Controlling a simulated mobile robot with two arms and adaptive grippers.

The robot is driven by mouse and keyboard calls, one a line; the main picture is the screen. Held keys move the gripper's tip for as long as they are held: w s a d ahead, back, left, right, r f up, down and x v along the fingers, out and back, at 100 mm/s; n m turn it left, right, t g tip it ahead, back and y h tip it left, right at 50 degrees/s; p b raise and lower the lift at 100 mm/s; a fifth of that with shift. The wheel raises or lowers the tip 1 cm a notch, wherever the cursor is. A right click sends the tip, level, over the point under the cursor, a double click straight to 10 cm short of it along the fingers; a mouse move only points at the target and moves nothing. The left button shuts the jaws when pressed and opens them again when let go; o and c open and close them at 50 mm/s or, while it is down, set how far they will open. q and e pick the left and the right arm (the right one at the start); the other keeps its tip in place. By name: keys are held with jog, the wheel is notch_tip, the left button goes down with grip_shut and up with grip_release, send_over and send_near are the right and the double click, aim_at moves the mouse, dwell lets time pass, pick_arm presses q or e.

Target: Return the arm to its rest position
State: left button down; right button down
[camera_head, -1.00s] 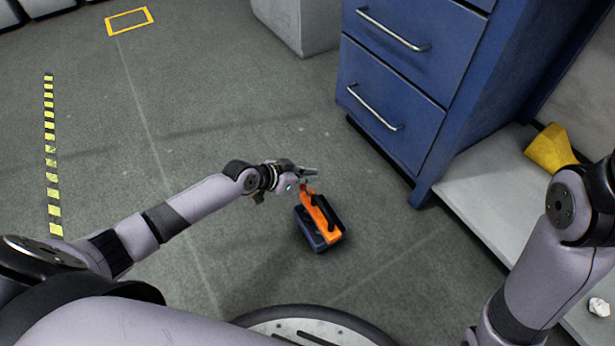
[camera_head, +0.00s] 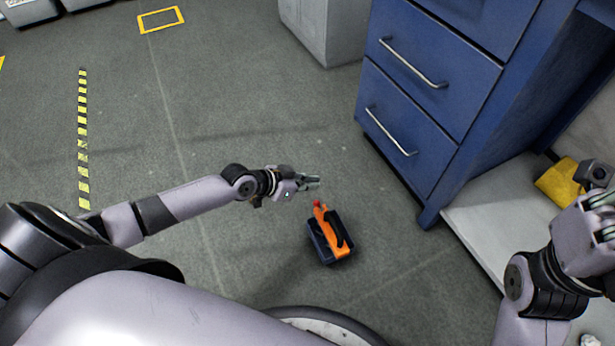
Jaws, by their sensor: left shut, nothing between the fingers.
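My left arm reaches in from the left. Its gripper (camera_head: 312,182) is shut and empty, held above the grey floor and just up from a small dark bin. The dark bin (camera_head: 318,243) sits on the floor with an orange tool (camera_head: 327,228) with a red tip and black grip in it. The gripper appears apart from the tool.
A blue drawer cabinet (camera_head: 425,85) with metal handles stands right of the bin. A pale low shelf (camera_head: 490,215) holds a yellow object (camera_head: 558,186). A grey cabinet (camera_head: 325,28) is at the back. The floor left of the bin is clear, with striped tape (camera_head: 83,140).

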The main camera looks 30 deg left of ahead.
pick_arm(q)
jog(key=shift+s+a+r, duration=0.25)
jog(key=shift+s+r, duration=0.1)
jog(key=shift+s, duration=0.05)
jog(key=shift+d, duration=0.1)
